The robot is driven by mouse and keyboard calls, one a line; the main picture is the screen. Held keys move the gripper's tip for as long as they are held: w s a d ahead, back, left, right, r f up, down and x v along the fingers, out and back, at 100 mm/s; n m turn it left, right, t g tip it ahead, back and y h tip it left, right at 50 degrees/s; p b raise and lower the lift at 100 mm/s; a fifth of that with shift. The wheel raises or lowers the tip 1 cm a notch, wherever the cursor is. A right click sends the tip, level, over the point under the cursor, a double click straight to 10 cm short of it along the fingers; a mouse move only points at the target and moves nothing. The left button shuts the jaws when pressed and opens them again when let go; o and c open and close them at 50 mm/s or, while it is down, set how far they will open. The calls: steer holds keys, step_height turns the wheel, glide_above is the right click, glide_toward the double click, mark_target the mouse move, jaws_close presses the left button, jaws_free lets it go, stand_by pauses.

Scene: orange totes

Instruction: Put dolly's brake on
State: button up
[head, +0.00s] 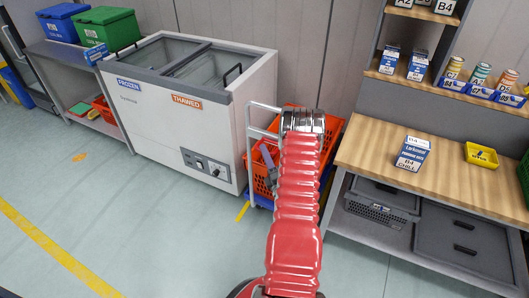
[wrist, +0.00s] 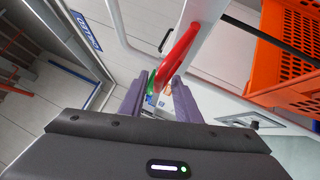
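The dolly's white tube handle (head: 250,128) stands beside the chest freezer in the head view, with an orange tote (head: 262,178) behind it. In the wrist view the white tube (wrist: 118,22) crosses the top, and the orange tote (wrist: 288,60) is at right. A red curved lever (wrist: 181,48) comes down towards the fingertips, with a green part (wrist: 151,82) at its lower left. My gripper (wrist: 160,82) is open, its two purple fingers apart on either side of the lever's lower end. I cannot tell whether they touch it. In the head view my red arm hides much of the dolly.
The white chest freezer (head: 178,110) is close on the dolly's left. A wooden workbench (head: 370,150) with dark bins below stands at right. Blue (head: 62,22) and green (head: 107,28) bins are at far left. The floor at front left is clear.

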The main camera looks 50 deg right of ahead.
steer(key=v, duration=1.2)
steer(key=shift+s, duration=0.25)
steer(key=shift+a+f, duration=0.1)
steer(key=shift+f, duration=0.05)
